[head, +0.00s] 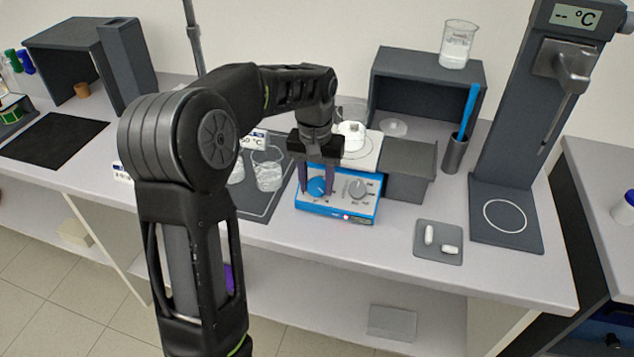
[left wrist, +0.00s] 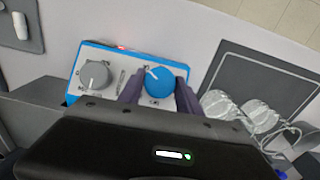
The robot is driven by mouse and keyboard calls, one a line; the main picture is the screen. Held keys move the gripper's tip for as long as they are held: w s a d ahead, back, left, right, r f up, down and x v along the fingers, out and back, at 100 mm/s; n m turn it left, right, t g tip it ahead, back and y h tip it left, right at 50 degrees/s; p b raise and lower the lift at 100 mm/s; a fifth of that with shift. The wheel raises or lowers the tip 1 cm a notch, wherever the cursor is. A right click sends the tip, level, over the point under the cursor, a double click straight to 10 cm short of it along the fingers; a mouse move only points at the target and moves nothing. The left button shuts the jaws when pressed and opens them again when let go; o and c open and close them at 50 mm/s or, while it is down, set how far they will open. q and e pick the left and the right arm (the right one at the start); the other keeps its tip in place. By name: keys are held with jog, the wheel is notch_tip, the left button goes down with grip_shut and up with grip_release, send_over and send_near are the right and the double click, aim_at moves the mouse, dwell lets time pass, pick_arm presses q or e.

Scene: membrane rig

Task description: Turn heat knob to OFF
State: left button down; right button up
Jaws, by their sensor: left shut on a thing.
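The blue-fronted hotplate (head: 338,211) stands near the table's front edge, with a white top plate behind its panel. Its panel has a blue knob (head: 316,186) on the left and a grey knob (head: 357,188) on the right. My left gripper (head: 316,187) reaches down from above and is shut on the blue knob. In the left wrist view the two purple fingers stand on either side of the blue knob (left wrist: 159,83), whose white mark points up and left. The grey knob (left wrist: 96,75) is clear of the fingers. The panel lettering is too small to read. My right gripper is not in view.
Glass beakers (head: 267,168) stand on a dark mat left of the hotplate. A grey box (head: 409,170) adjoins it on the right. A small tray (head: 438,242) with white stir bars lies at front right. A tall grey instrument (head: 520,130) stands farther right.

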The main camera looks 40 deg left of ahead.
pick_arm(q)
jog(key=n, duration=0.1)
jog(key=n+t+h+b, duration=0.1)
jog(key=n, duration=0.1)
jog(key=n+h, duration=0.1)
jog(key=shift+s+a+f+t, duration=0.1)
jog(key=shift+a+t, duration=0.15)
jog(key=shift+t, duration=0.05)
jog(key=n+t+h+b, duration=0.1)
jog(key=n, duration=0.1)
jog(key=n+t+h+b, duration=0.1)
jog(key=n+b, duration=0.1)
jog(key=n, duration=0.1)
jog(key=shift+s+a+f+t, duration=0.1)
jog(key=shift+s+t, duration=0.05)
jog(key=shift+t, duration=0.15)
jog(key=n+t+b, duration=0.2)
jog(key=n, duration=0.1)
jog(key=n+t+b, duration=0.2)
jog(key=n, duration=0.1)
jog(key=shift+s+f+n+b, duration=0.2)
jog(key=shift+n+b, duration=0.1)
jog(key=shift+n, duration=0.1)
jog(key=n+t+b, duration=0.2)
jog(key=n, duration=0.2)
jog(key=shift+n+y, duration=0.3)
jog(key=shift+s+r+n+t+y+b, duration=0.1)
jog(key=shift+n+t+y+b, duration=0.4)
jog(key=shift+n, duration=0.5)
jog(key=shift+d, duration=0.2)
